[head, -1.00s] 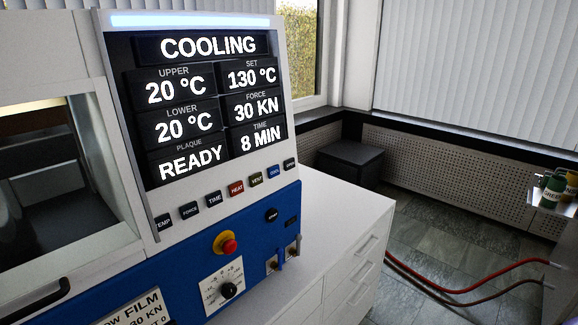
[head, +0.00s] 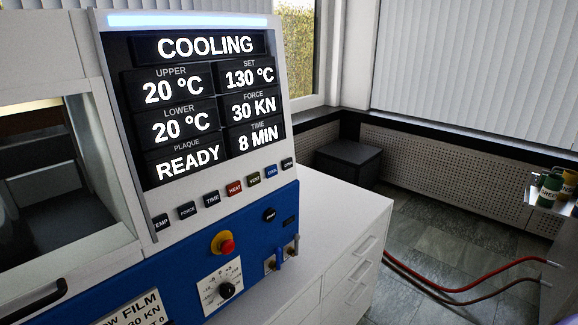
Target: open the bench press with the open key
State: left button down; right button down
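The bench press (head: 120,262) fills the left side of the head view, with a blue lower front and a white upper body. Its display (head: 200,105) reads COOLING, upper 20 °C, lower 20 °C, set 130 °C, 30 KN, 8 MIN and plaque READY. A row of small keys runs below the display. The key at the right end of the row, the open key (head: 287,163), is dark with a tiny label. The blue COOL key (head: 271,171) is beside it. The window (head: 50,185) at the left appears closed. Neither gripper is in view.
A red emergency knob (head: 227,246) and a dial (head: 226,290) sit on the blue front. A white drawer cabinet (head: 345,255) stands to the right. A small shelf (head: 548,197) with bottles is at the far right.

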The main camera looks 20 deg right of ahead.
aim_at(287, 164)
jog(key=i+l, duration=0.1)
jog(key=l, duration=0.55)
jog(key=i+l, duration=0.1)
jog(key=l, duration=0.6)
jog(key=i+l, duration=0.1)
jog(key=l, duration=0.55)
jog(key=l+u, duration=0.1)
jog(key=u, duration=1.1)
